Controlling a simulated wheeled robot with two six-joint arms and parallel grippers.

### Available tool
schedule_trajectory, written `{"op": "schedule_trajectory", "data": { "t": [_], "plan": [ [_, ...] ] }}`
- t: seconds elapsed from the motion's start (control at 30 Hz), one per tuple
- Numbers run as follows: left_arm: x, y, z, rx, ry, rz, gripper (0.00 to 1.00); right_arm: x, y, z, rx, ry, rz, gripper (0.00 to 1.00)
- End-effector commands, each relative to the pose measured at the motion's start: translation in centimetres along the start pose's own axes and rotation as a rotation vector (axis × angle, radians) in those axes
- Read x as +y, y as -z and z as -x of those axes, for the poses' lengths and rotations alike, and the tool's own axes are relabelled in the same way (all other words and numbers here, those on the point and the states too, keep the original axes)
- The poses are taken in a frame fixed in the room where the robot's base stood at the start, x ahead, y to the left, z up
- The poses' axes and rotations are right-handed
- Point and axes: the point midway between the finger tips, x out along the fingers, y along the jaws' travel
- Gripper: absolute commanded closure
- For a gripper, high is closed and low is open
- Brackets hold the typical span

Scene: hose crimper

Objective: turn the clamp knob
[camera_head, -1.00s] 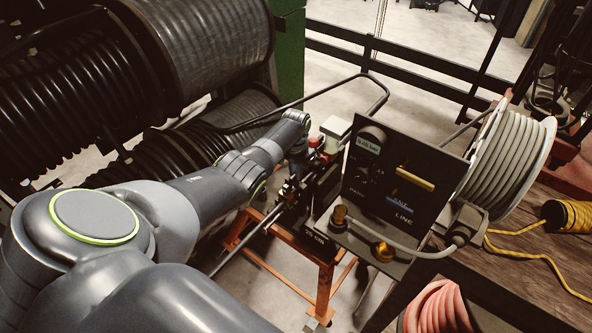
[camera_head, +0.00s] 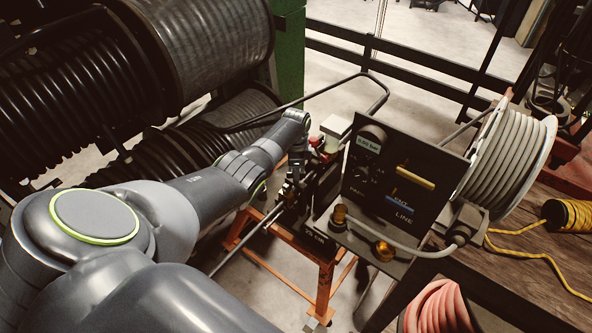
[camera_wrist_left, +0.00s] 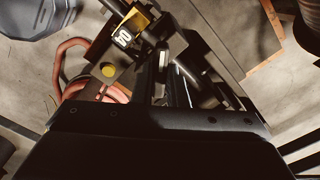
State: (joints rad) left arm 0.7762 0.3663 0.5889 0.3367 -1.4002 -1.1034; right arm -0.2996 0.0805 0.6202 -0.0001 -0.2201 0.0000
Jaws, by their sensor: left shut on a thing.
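My left gripper (camera_head: 289,190) reaches down at the crimper, just left of the black control panel. It is shut on a small part there, which I take to be the clamp knob; the fingers and the dark parts around them mostly hide it. In the left wrist view the dark fingers (camera_wrist_left: 176,82) point away from me at a dark metal assembly. A yellow block with a number label (camera_wrist_left: 128,36) and a round yellow button (camera_wrist_left: 108,70) lie left of the fingers. My right gripper is not in view.
The control panel (camera_head: 385,205) stands close to the right of my gripper, with a grey hose (camera_head: 408,250) looping along its front. An orange stand (camera_head: 325,290) is below. Large black hose reels (camera_head: 80,85) fill the left. A white reel (camera_head: 510,160) stands at right.

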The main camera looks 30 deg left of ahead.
Motion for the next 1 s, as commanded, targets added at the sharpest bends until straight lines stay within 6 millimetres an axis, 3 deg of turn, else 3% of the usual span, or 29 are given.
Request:
{"op": "schedule_trajectory", "data": {
  "t": [0.3,0.87,0.9,1.0],
  "plan": [
    [-0.12,0.11,0.15,0.003,0.004,-0.137,1.0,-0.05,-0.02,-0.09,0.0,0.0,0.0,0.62],
    [-0.12,0.12,0.17,0.003,0.004,-0.169,1.0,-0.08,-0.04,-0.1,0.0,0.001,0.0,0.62],
    [-0.12,0.12,0.17,0.003,0.004,-0.169,0.86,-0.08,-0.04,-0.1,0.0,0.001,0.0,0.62],
    [-0.11,0.1,0.15,0.003,0.003,-0.169,0.73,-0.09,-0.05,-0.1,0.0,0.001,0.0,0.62]
  ]
}}
